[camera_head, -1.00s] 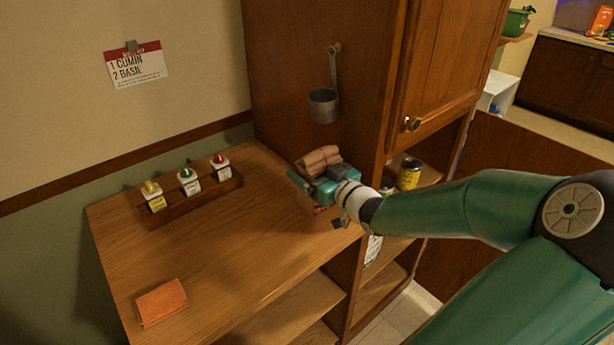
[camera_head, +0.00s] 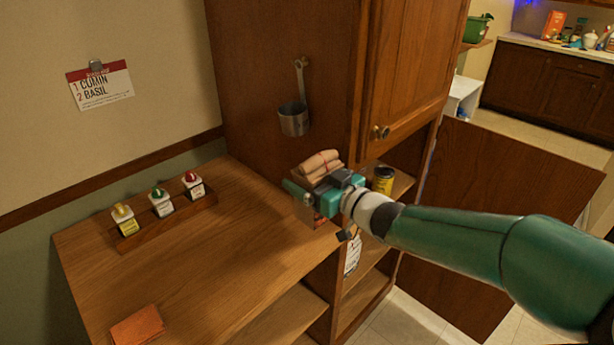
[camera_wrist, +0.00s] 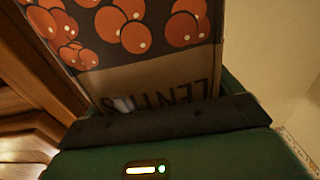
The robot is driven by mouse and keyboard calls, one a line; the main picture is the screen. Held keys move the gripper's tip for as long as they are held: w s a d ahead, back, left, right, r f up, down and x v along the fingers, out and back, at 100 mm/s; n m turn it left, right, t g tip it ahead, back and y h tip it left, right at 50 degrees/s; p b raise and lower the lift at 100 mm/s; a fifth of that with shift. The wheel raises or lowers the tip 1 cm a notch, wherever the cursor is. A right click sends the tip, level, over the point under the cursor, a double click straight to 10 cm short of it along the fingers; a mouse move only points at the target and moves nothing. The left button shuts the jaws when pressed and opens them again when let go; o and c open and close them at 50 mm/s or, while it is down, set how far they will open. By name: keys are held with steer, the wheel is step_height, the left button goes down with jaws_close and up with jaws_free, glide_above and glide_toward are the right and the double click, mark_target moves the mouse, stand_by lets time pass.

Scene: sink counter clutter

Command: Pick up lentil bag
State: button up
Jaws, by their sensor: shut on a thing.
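The lentil bag (camera_head: 321,161) is a tan paper bag with a rolled top, held in my gripper (camera_head: 322,184) near the side of the tall wooden cabinet. In the wrist view the bag (camera_wrist: 130,45) fills the upper middle, with orange-red round lentils printed on it and the word "LENTILS" upside down. My gripper (camera_wrist: 160,125) is shut on the bag there. In the head view the jaws hide the middle of the bag, and its lower part shows below them. I cannot tell if its bottom touches the counter.
The wooden counter (camera_head: 190,265) holds a rack (camera_head: 165,219) of three spice jars and an orange packet (camera_head: 137,326). A metal cup (camera_head: 294,118) hangs on the cabinet side (camera_head: 240,60). A yellow can (camera_head: 383,180) stands inside the cabinet. The counter's middle is clear.

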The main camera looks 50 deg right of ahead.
mark_target(326, 177)
steer(key=shift+s+r, duration=0.55)
steer(key=shift+s, duration=0.35)
steer(key=shift+s+a+r, duration=0.1)
steer(key=shift+s+r, duration=0.05)
steer(key=shift+s, duration=0.35)
steer(key=shift+s+r, duration=0.2)
steer(key=shift+s, duration=0.25)
